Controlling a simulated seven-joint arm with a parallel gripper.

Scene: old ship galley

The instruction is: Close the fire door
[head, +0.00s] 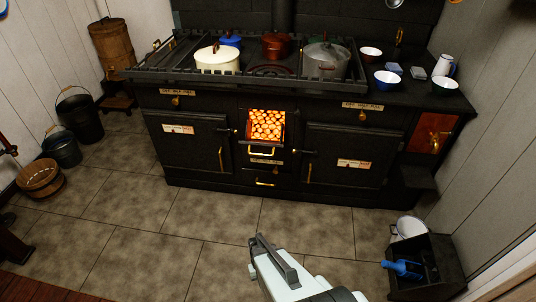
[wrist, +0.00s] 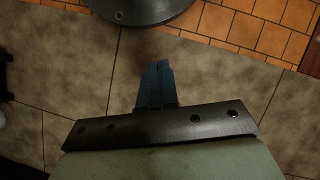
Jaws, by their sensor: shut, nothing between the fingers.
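The fire opening (head: 266,125) in the middle of the black stove shows glowing orange coals, so the fire door stands open. A brass handle (head: 262,152) sits just below the opening, on what looks like the fire door dropped outward. Its exact angle is hard to tell. My gripper (head: 257,243) is low over the floor in front of the stove, well apart from the door. In the wrist view its fingers (wrist: 155,85) are together and empty above the grey tiles. The door does not show in the wrist view.
The black stove (head: 190,182) carries pots, including a cream pot (head: 217,59) and a grey pot (head: 325,61). Buckets stand at the left. A dark box (head: 430,270) with a blue scoop (head: 402,268) is at the right. The tiled floor before the stove is clear.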

